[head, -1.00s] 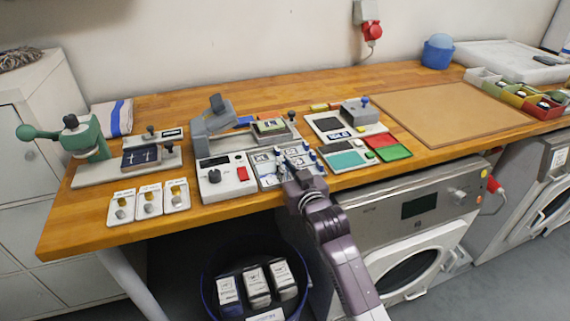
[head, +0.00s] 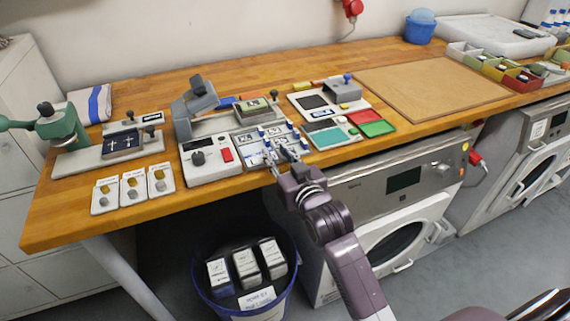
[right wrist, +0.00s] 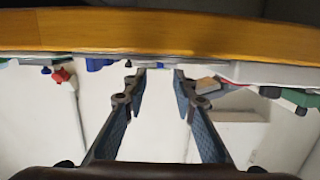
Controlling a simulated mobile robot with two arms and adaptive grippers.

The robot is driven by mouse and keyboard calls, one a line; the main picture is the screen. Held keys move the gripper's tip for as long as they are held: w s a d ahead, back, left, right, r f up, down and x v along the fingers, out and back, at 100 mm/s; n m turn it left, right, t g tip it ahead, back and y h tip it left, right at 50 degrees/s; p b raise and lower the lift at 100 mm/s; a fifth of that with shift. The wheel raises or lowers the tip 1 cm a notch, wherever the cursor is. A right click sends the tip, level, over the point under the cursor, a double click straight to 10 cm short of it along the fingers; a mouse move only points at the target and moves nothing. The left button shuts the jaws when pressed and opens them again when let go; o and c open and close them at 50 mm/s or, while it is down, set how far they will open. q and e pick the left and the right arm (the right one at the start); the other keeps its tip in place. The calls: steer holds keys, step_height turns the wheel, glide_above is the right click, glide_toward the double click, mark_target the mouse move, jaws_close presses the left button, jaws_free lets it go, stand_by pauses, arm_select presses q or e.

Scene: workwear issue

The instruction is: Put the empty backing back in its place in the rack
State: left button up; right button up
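A rack (head: 248,151) with compartments, blue knobs and small white labelled pieces sits near the table's front edge in the head view. My right gripper (head: 280,154) is at the rack's front right part, its fingers pointing at it. In the right wrist view the two fingers of my right gripper (right wrist: 158,82) stand apart, with nothing clearly held between them. I cannot tell which piece is the empty backing; it may be hidden or too small. My left gripper is not in view.
A grey-white box with a red button (head: 208,160) adjoins the rack on the left. A blue bin (head: 288,291) stands below the table. The brown board (head: 430,88) is bare.

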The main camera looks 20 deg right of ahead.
steer(key=s, duration=0.4)
steer(key=s+r, duration=0.1)
steer(key=shift+s+d, duration=0.1)
steer(key=shift+s, duration=0.3)
